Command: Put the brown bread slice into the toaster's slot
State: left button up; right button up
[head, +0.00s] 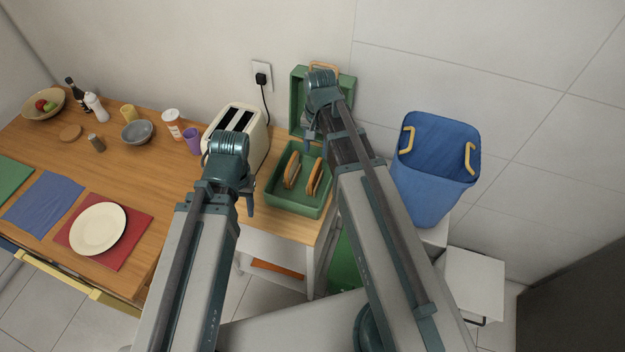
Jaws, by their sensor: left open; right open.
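Two brown bread slices stand on edge in a green box (281,203) on the right end of the counter: the left slice (291,170) and the right slice (314,177). The cream toaster (256,138) stands left of and behind the box. Its two dark slots face up, and I see no bread in them. My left gripper (250,203) is open, in front of the toaster and left of the box; the wrist hides part of the toaster. My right gripper (309,130) is open above the back of the box, near its raised lid (297,98). Its fingers are partly hidden.
A purple cup (192,141), a jar (172,124) and a grey bowl (137,132) stand left of the toaster. A white plate (98,229) lies on a red mat (140,232). A black cord runs from the wall outlet (262,76). A blue bin (433,190) stands at the right.

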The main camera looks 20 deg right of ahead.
aim_at(316, 167)
jog(key=shift+f+b, duration=2.25)
jog(key=shift+f, duration=0.55)
jog(key=shift+f, duration=0.1)
notch_tip(316, 167, down, 5)
jog(key=b, duration=0.5)
jog(key=shift+w, duration=0.15)
grip_shut()
